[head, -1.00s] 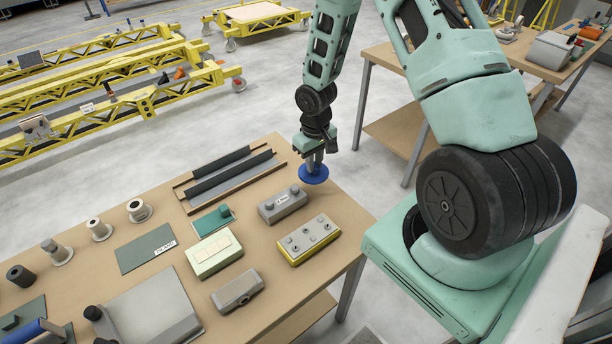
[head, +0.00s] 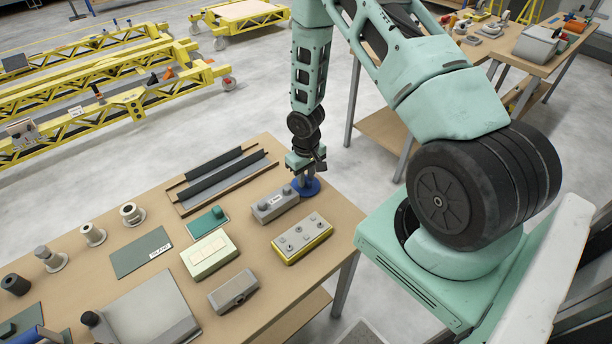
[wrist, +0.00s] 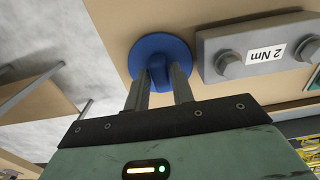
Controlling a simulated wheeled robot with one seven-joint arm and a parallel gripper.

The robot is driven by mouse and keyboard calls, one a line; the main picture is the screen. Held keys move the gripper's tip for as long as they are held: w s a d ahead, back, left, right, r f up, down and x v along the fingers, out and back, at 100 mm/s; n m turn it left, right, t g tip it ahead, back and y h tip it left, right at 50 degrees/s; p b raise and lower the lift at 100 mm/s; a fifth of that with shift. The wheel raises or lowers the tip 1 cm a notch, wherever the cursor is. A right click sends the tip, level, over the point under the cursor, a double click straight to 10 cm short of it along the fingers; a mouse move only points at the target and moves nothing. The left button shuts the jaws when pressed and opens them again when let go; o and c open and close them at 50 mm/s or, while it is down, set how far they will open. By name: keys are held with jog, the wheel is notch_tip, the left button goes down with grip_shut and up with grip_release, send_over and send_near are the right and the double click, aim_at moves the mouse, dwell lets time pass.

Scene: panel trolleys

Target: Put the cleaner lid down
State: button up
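The cleaner lid is a blue round disc (head: 311,188) with a blue knob on top. It is at the table's far right edge, beside the grey block marked 2 Nm (head: 274,205). My gripper (head: 306,180) points down at the lid from above. In the wrist view the two fingers (wrist: 158,78) are shut on the knob, with the lid's disc (wrist: 150,46) flat beyond them. The lid appears over the tabletop, close to its edge. I cannot tell whether its underside touches the table.
The wooden table (head: 262,262) also holds a yellow-based block (head: 302,238), a pale green box (head: 209,255), a grey case (head: 233,291) and a dark slotted rack (head: 225,180). Another table (head: 505,48) stands behind at right. Yellow trolleys (head: 110,110) are at back left.

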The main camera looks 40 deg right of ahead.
jog(key=shift+o, duration=0.9)
jog(key=shift+r, duration=0.1)
